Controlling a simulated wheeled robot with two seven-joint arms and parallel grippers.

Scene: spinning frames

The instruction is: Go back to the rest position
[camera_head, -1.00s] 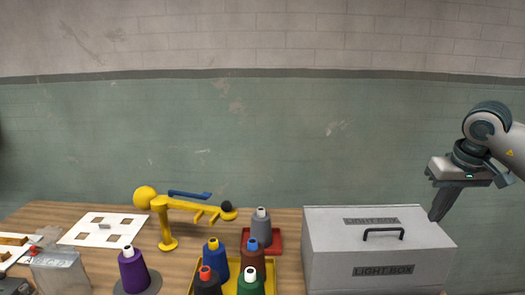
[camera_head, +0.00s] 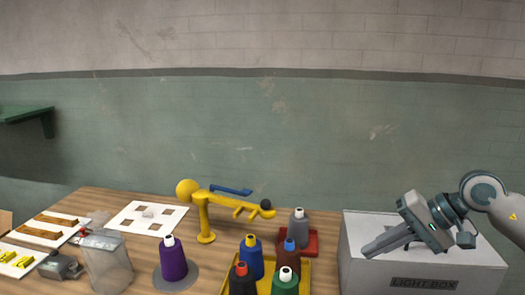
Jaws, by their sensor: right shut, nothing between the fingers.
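My right gripper (camera_head: 371,251) comes in from the right on its grey arm. It is shut and empty, and its fingers point down and to the left. In the picture it overlaps the top of the grey light box (camera_head: 424,283) and hides the box's handle. I cannot tell whether it touches the lid. My left gripper is not in view.
A yellow tray (camera_head: 305,280) with several thread cones stands left of the light box. A yellow arm-like stand (camera_head: 205,237), a purple cone (camera_head: 172,258), a clear bin (camera_head: 107,262) and a white board (camera_head: 120,221) are further left. A green shelf (camera_head: 22,115) is on the wall.

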